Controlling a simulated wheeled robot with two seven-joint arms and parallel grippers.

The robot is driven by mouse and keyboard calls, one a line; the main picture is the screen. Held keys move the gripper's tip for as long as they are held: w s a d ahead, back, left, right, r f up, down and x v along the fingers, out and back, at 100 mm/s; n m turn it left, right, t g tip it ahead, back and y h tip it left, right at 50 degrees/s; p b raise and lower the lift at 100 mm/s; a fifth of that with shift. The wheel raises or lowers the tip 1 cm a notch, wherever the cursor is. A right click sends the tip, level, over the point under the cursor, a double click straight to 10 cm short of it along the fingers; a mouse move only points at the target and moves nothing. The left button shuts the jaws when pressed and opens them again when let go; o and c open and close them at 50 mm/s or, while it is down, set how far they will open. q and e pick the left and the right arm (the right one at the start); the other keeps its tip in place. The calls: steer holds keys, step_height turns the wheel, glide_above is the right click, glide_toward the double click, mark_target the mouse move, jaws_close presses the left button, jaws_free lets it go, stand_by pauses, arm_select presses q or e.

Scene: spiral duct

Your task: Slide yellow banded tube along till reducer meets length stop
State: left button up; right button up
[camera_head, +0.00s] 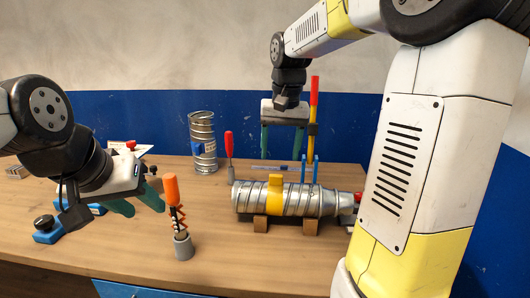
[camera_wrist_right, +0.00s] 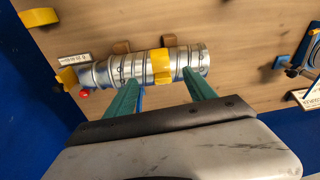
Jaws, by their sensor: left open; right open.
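The silver spiral tube (camera_head: 299,202) with a yellow band (camera_head: 275,196) lies on wooden blocks at the middle right of the bench. Its narrower reducer (camera_head: 331,203) points right, towards a red-topped part (camera_head: 357,197), perhaps the length stop, partly behind my right arm. In the right wrist view the reducer (camera_wrist_right: 91,75) lies at the left, close to a yellow piece (camera_wrist_right: 67,76) and a red knob (camera_wrist_right: 85,93). My right gripper (camera_head: 283,152) is open and empty above and behind the tube; the band (camera_wrist_right: 161,66) appears between its fingers. My left gripper (camera_head: 140,207) is open and empty at the left.
An orange-handled tool (camera_head: 171,190) stands in a grey holder left of the tube. An upright spiral duct (camera_head: 203,142) and a red-handled tool (camera_head: 229,145) stand behind. A tall red-and-yellow post (camera_head: 313,110) and blue uprights (camera_head: 309,168) rise behind the tube.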

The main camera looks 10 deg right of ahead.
steer(key=m+g, duration=0.1)
steer(key=g, duration=0.1)
glide_above(276, 175)
steer(key=f, duration=0.3)
steer(key=shift+s+f, duration=0.25)
steer(key=shift+s, duration=0.15)
steer(key=shift+w+f, duration=0.35)
steer(key=shift+f, duration=0.1)
step_height(276, 175, down, 7)
steer(key=shift+f, duration=0.2)
steer(key=shift+c, duration=0.2)
jaws_close()
